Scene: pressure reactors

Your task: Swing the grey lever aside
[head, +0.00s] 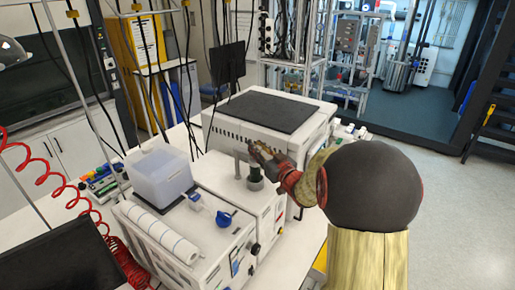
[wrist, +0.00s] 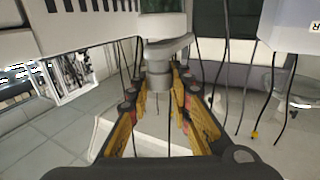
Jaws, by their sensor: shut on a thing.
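The grey lever (wrist: 168,47) shows in the wrist view as a flat arm with a rounded upright grip below it in the picture. It joins a dark green cylinder (wrist: 162,7). My gripper (wrist: 160,78) has its yellow and black fingers on both sides of the grip and is shut on it. In the head view my gripper (head: 257,150) is at the top of the white box unit, just above the dark green cylinder (head: 255,174). A grey upright post (head: 237,165) stands beside it. My fingers partly hide the lever there.
A large white unit with a dark top (head: 265,110) stands behind. A translucent tub (head: 160,175) and a white roll (head: 158,232) sit on the left. A red coiled hose (head: 60,182) and several black cables hang nearby. Open floor (head: 465,215) lies to the right.

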